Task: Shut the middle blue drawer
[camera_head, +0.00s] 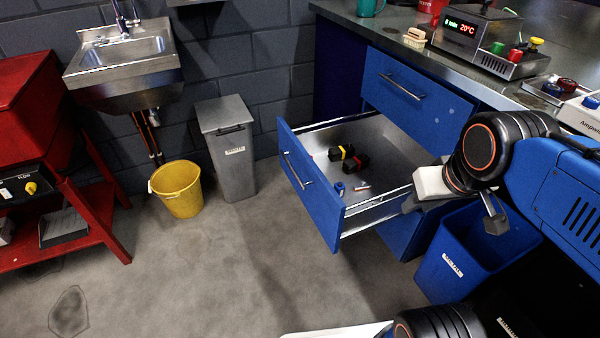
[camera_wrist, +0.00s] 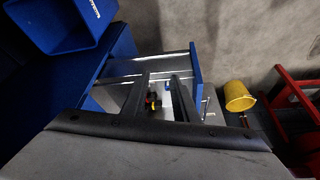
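The middle blue drawer (camera_head: 318,205) stands pulled far out from the bench in the head view, its front panel with a bar handle (camera_head: 297,170) facing left. Inside lie black items with yellow and red bands (camera_head: 348,155) and a small blue item (camera_head: 340,187). My gripper (camera_wrist: 160,75) is open and empty in the wrist view, its two dark fingers apart with the drawer's inside seen between them. The drawer's front panel (camera_wrist: 196,72) shows just beyond them. In the head view my gripper is near the drawer's right side; whether it touches is unclear.
The upper blue drawer (camera_head: 415,97) is shut. A blue bin (camera_head: 455,265) stands below right of the open drawer. A grey bin (camera_head: 228,150), yellow bucket (camera_head: 178,190) and red cart (camera_head: 95,215) stand to the left. The floor (camera_head: 230,260) before the drawer is clear.

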